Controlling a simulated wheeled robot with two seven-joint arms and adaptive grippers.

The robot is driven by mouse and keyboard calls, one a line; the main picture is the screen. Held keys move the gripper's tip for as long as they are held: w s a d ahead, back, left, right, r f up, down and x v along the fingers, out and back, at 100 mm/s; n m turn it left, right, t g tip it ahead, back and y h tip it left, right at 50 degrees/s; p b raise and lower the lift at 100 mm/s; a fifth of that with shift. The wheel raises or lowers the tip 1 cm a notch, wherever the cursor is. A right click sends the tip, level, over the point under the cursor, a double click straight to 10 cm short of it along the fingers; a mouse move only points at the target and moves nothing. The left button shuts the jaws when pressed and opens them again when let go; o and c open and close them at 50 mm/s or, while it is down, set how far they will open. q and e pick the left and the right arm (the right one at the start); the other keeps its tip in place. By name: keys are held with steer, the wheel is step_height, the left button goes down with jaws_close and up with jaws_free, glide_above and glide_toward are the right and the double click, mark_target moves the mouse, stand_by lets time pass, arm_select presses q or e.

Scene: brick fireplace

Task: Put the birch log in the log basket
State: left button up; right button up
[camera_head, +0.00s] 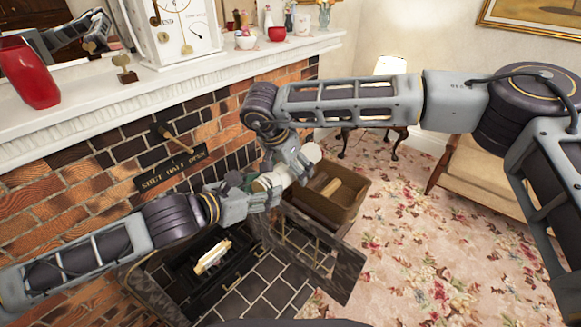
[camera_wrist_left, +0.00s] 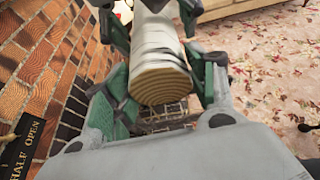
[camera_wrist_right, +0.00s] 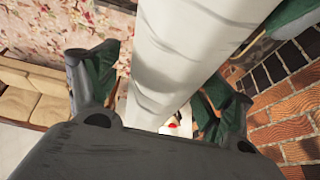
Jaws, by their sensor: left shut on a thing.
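The birch log (camera_head: 312,153) is pale, with a ringed cut end that faces me in the left wrist view (camera_wrist_left: 161,83). My left gripper (camera_head: 266,187) is shut on it near its lower-left end and holds it up, tilted. My right gripper (camera_head: 291,162) is by the log's other end; in the right wrist view (camera_wrist_right: 165,95) its fingers stand either side of the log, with a gap on the left. The log basket (camera_head: 345,212) is a brown open box just right of and below the log, with some wood inside. The grippers hide part of the log.
A fireplace with brick surround (camera_head: 60,210) stands at left, with an open dark door (camera_head: 335,268) beside the basket. A sign (camera_head: 172,168) hangs on the bricks. The mantel (camera_head: 120,97) carries a clock and vases.

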steer(key=c, duration=1.2)
arm_select(q)
steer(key=o, duration=1.4)
arm_select(e)
steer(key=shift+c, duration=0.2)
arm_select(q)
steer(key=shift+r, duration=0.15)
steer(key=shift+r, duration=4.85)
